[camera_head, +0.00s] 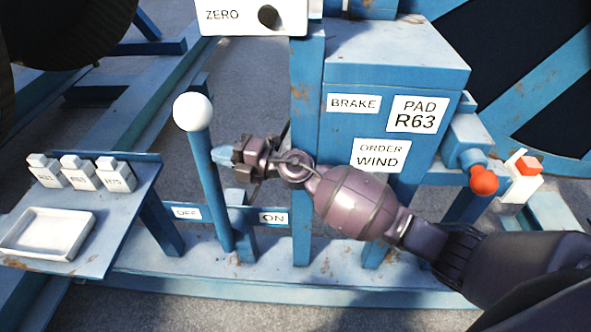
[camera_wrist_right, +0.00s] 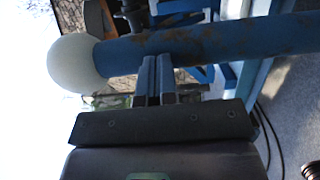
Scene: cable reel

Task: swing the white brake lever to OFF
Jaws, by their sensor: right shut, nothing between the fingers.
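The brake lever is a blue shaft (camera_head: 212,185) with a white ball knob (camera_head: 193,112). It stands with its top tilted left, and its lower end shows between the OFF label (camera_head: 186,213) and the ON label (camera_head: 273,218). My right gripper (camera_head: 224,155) is shut and empty, its fingertips at the right side of the shaft below the knob. In the right wrist view the shut fingers (camera_wrist_right: 156,78) meet the edge of the worn shaft (camera_wrist_right: 215,38), with the white knob (camera_wrist_right: 76,70) to the left. Whether they touch is unclear. My left gripper is out of view.
A blue cabinet (camera_head: 395,75) with BRAKE, PAD R63 and ORDER WIND labels stands right of the lever. A red-knobbed handle (camera_head: 483,180) is farther right. At left, a shelf (camera_head: 108,225) holds three white blocks (camera_head: 80,172) and a white tray (camera_head: 48,234).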

